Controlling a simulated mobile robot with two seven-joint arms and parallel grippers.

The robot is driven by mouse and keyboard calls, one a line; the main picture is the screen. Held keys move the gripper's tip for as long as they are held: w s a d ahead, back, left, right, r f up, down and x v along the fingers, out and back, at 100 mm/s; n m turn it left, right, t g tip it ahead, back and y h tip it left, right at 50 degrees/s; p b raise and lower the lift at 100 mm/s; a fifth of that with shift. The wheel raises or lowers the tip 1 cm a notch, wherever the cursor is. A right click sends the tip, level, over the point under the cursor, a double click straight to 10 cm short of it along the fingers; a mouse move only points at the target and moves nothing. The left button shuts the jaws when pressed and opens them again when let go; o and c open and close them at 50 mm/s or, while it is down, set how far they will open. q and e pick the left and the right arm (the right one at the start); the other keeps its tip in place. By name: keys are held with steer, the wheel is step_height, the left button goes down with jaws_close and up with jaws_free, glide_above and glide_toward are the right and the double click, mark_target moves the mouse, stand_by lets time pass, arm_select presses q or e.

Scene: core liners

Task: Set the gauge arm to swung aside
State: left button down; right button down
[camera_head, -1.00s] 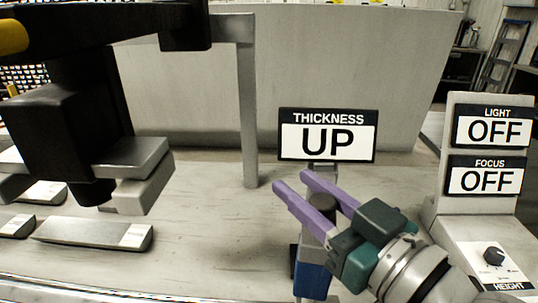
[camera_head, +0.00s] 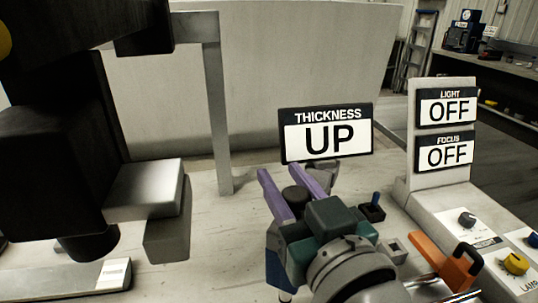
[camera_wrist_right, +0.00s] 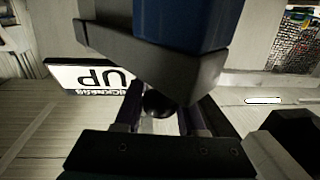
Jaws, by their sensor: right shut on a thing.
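The thickness gauge carries a sign (camera_head: 326,138) reading UP, which shows upside down in the right wrist view (camera_wrist_right: 92,78). Its dark round knob (camera_head: 295,196) is between the purple fingers of my right gripper (camera_head: 280,173), which is shut on it. In the right wrist view the knob (camera_wrist_right: 158,106) sits between the fingers, below a dark grey bar (camera_wrist_right: 125,52) with a blue block (camera_wrist_right: 182,22). The blue part (camera_head: 276,268) also shows left of my gripper in the head view. The bar is mostly hidden behind my gripper there. My left gripper is not in view.
A black machine head (camera_head: 55,140) with grey blocks (camera_head: 145,190) hangs at left. A grey post (camera_head: 216,110) stands behind. At right are LIGHT OFF (camera_head: 447,107) and FOCUS OFF (camera_head: 445,153) signs, knobs (camera_head: 515,263) and an orange item (camera_head: 452,268).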

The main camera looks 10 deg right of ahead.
steer(key=c, duration=0.5)
jaws_free()
steer(key=v, duration=1)
steer(key=shift+c, duration=0.2)
